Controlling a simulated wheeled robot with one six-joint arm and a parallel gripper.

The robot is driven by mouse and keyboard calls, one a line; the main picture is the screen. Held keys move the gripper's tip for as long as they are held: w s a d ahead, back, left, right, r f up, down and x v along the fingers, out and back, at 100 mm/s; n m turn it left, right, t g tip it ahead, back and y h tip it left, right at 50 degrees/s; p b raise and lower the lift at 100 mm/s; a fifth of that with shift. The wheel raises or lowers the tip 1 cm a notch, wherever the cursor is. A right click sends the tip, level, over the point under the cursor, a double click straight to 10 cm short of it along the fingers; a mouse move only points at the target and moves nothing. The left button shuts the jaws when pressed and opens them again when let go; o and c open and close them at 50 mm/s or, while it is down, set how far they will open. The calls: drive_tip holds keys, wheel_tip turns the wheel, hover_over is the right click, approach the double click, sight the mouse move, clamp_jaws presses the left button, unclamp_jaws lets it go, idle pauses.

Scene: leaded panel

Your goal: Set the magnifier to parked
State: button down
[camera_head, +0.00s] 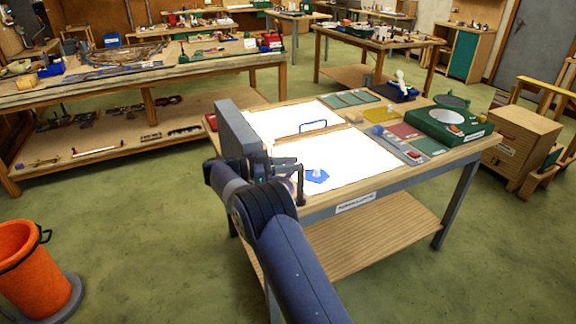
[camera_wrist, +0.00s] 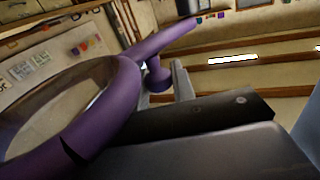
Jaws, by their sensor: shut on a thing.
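The magnifier (camera_wrist: 125,85) fills the left of the wrist view as a purple ring around a clear lens, with a purple arm running up to the right and a small round knob below it. My gripper (camera_wrist: 175,85) is shut on the magnifier near this knob; the exact contact is partly hidden. In the head view my gripper (camera_head: 290,178) is over the near left part of the lit table, and only a small purple bit of the magnifier (camera_head: 289,186) shows behind it.
The lit panel (camera_head: 345,160) holds a blue piece (camera_head: 316,175) and a blue handle (camera_head: 313,126). A green device (camera_head: 448,125) and coloured sheets lie at the table's right. An orange bin (camera_head: 35,270) is at lower left.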

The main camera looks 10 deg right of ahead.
drive_tip(key=shift+r, duration=0.25)
drive_tip(key=c, duration=1.6)
unclamp_jaws()
drive_tip(key=shift+w, duration=0.1)
drive_tip(key=o, duration=0.4)
drive_tip(key=shift+f, duration=0.15)
